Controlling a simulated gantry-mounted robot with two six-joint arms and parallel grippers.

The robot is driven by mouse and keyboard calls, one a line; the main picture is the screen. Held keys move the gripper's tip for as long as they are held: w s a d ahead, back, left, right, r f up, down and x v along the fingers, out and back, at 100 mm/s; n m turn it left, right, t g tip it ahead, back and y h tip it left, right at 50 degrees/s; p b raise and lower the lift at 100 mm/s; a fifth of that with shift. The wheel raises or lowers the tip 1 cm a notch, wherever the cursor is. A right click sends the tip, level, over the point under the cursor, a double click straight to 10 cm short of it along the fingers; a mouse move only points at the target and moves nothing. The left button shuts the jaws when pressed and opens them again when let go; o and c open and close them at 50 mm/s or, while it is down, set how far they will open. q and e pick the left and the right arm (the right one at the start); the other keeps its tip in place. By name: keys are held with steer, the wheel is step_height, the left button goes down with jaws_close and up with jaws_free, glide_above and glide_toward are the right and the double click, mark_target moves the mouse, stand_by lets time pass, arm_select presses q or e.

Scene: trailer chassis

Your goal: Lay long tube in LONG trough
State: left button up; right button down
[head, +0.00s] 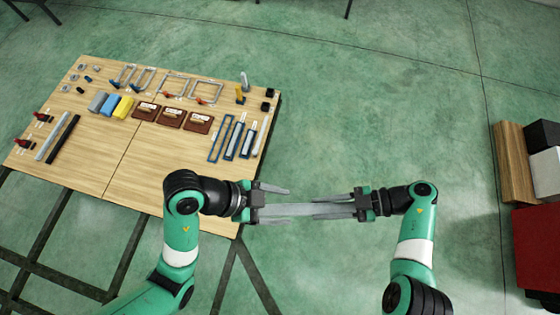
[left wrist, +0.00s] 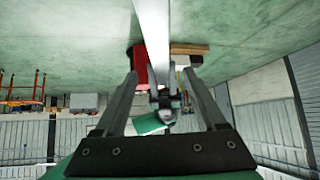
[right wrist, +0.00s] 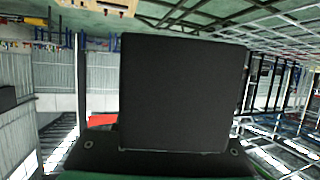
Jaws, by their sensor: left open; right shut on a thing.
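A long pale grey tube (head: 300,210) is held level off the table's near right side, over the floor. My right gripper (head: 318,206) is shut on it. My left gripper (head: 286,202) is open, facing the right one, with the tube's other end near its jaws. In the right wrist view a dark flat surface hides the fingers. Blue-edged troughs (head: 221,139) lie at the table's right side; I cannot read which is LONG.
The wooden table (head: 140,170) holds blue, yellow and grey blocks (head: 108,104), brown trays (head: 171,118), grey frames (head: 172,86) and dark and pale bars (head: 63,139) at the left. Its near middle is bare. A shelf with boxes (head: 545,170) stands far right.

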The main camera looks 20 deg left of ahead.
mark_target(301, 209)
arm_select(q)
steer(key=shift+x, duration=3.8)
jaws_close()
steer(key=shift+r, duration=0.1)
arm_select(e)
steer(key=shift+c, duration=2.2)
jaws_free()
